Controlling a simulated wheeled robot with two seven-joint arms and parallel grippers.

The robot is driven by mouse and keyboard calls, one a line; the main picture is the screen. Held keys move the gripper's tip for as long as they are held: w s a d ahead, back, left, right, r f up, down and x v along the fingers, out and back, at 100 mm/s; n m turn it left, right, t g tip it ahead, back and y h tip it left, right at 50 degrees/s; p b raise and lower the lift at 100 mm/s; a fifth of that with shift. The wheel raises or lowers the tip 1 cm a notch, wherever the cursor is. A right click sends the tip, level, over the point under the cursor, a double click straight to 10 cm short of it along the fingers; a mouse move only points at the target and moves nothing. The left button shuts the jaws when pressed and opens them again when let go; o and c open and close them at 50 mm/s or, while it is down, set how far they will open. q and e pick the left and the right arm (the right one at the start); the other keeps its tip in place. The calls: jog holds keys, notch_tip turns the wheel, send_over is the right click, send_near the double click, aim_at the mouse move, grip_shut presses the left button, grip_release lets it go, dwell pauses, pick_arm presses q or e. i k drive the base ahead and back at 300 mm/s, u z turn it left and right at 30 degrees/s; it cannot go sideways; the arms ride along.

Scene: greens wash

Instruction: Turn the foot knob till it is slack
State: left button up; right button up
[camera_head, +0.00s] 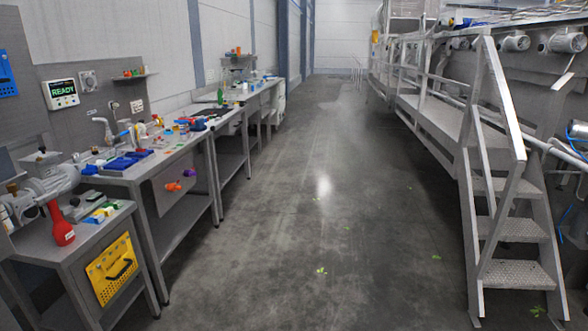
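I cannot make out a foot knob for certain. An orange knob-like part (173,187) and a smaller purple one (189,173) sit on a grey panel below the front edge of the left workbench (172,160). A grey motor-like machine (50,184) stands on the near left bench; its feet are too small or hidden to tell. Neither of my grippers is in view.
A red bottle (60,224) stands on the low near bench, above a yellow panel (112,268) with a black handle. A lit READY screen (62,93) hangs on the left. Metal steps (512,229) and a railed platform line the right. The aisle floor (300,200) is clear except for green leaf scraps.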

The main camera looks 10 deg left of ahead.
aim_at(75, 202)
jog(key=u, duration=0.35)
jog(key=i, duration=2)
jog(key=u, duration=1.3)
jog(key=i, duration=1.35)
jog(key=u, duration=1.3)
